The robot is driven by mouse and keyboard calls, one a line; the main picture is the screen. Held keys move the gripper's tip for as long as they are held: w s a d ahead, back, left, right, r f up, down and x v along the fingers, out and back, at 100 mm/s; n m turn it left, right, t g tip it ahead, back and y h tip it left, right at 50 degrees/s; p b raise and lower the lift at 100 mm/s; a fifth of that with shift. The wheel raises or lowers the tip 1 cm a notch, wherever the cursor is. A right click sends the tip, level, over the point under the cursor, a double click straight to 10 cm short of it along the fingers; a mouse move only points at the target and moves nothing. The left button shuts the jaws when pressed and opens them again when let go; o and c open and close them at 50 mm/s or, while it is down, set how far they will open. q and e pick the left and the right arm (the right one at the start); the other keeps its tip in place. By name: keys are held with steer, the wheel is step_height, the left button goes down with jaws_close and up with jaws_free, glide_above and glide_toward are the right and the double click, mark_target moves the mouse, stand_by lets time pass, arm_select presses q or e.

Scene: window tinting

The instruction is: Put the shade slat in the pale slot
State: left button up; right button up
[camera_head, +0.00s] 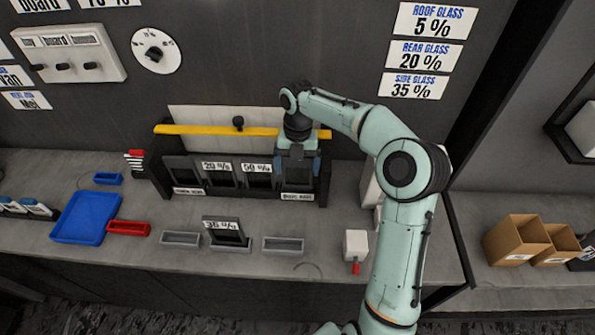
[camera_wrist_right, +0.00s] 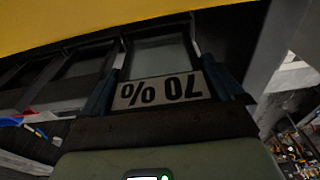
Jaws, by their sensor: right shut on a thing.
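My right gripper (camera_head: 297,165) is at the right end of the dark slotted rack (camera_head: 323,185) on the bench. It is shut on a slat labelled 70 % (camera_wrist_right: 160,90), which appears upside down between the two fingers in the right wrist view. The slat is upright at the rack's rightmost slot; whether it is fully seated there cannot be told. Slats labelled 20 % (camera_head: 218,175) and 50 % (camera_head: 257,177) stand in the middle slots. A 35 % slat (camera_head: 226,232) stands in a small holder in front. My left gripper is not in view.
A yellow bar (camera_head: 215,130) runs along the top behind the rack. Small grey trays (camera_head: 180,239) (camera_head: 283,246) flank the 35 % slat. A blue tray (camera_head: 86,218) and red tray (camera_head: 127,228) lie at left. A white block with a red tip (camera_head: 355,245) stands at right.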

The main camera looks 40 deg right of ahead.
step_height(320, 180, down, 2)
steer(key=shift+s+f, duration=0.1)
steer(key=shift+s, duration=0.05)
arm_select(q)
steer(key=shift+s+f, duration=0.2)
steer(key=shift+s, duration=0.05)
arm_select(e)
steer(key=o, duration=0.7)
steer(key=shift+f, duration=0.15)
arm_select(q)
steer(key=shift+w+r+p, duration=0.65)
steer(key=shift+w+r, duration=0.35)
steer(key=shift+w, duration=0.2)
arm_select(e)
steer(key=r, duration=0.8)
steer(key=w+d+r, duration=0.1)
steer(key=r, duration=0.3)
steer(key=shift+w+r, duration=0.1)
steer(key=shift+r, duration=0.05)
